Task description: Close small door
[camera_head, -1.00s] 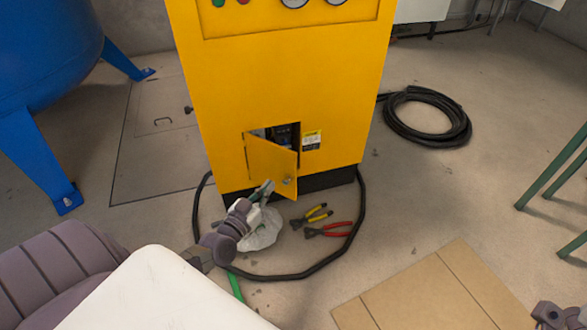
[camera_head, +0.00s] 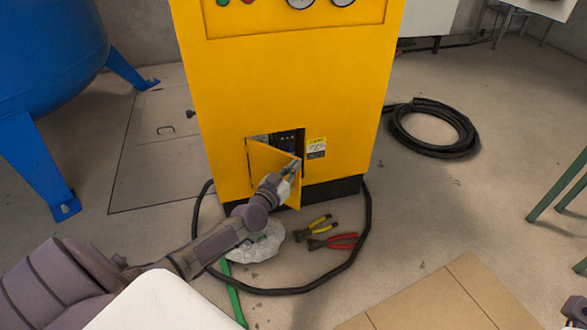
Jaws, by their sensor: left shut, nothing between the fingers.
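The small door (camera_head: 265,161) is a yellow panel low on the front of the yellow cabinet (camera_head: 290,80). It is hinged on its left side and stands partly open. Dark components (camera_head: 288,142) show in the gap behind it. My left gripper (camera_head: 292,168) is shut and empty, with its fingertips at the free right edge of the door. It hides part of that edge and the door's knob. I cannot tell for sure whether it touches the door. Only a bit of my right arm shows at the lower right edge; its gripper is out of view.
Yellow-handled pliers (camera_head: 318,224) and red-handled pliers (camera_head: 336,241) lie on the floor before the cabinet, beside a white cloth or bag (camera_head: 258,245). A black hose (camera_head: 300,289) loops around them. A cardboard sheet (camera_head: 440,300) lies lower right. A blue tank (camera_head: 45,90) stands left.

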